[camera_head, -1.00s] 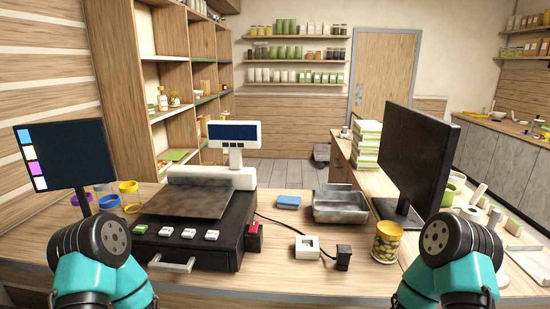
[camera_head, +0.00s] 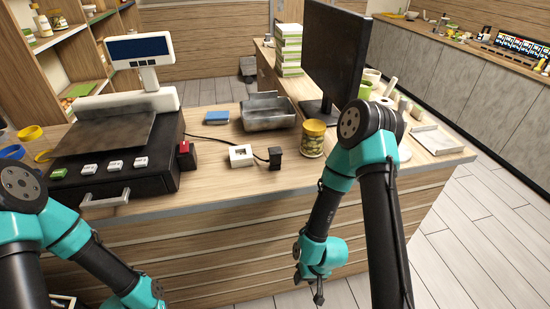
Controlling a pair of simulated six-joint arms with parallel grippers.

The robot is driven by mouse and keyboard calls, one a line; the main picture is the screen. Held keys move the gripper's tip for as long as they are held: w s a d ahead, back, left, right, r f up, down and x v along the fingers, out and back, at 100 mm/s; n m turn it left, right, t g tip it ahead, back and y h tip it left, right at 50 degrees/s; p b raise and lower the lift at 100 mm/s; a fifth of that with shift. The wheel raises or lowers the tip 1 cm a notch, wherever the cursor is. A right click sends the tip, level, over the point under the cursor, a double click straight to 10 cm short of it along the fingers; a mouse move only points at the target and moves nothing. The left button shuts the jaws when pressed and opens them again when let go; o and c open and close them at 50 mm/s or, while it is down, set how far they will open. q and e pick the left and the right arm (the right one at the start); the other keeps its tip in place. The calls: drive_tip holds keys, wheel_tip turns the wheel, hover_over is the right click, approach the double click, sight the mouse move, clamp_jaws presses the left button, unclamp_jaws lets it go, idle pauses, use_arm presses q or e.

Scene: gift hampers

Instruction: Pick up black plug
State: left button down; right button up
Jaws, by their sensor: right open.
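The black plug (camera_head: 275,158) stands on the wooden counter, right of the white socket block (camera_head: 241,156). A black cable runs from the plug behind the white block toward the register. My right gripper (camera_head: 308,286) is open and empty. It hangs low in front of the counter's front panel, well below the plug and a little to its right, touching nothing. My left arm reaches down at the bottom left, and its gripper fingers are out of the frame.
A black cash register with a scale plate (camera_head: 105,135) and a red block (camera_head: 186,155) are left of the plug. A yellow-lidded jar (camera_head: 313,140) stands to its right. Behind are a metal tray (camera_head: 268,115), a blue box (camera_head: 216,117) and a monitor (camera_head: 330,50).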

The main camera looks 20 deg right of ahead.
use_arm(q)
drive_tip(key=c, duration=1.8)
unclamp_jaws()
drive_tip(key=o, duration=1.2)
drive_tip(key=shift+c, duration=0.2)
drive_tip(key=shift+w, duration=0.1)
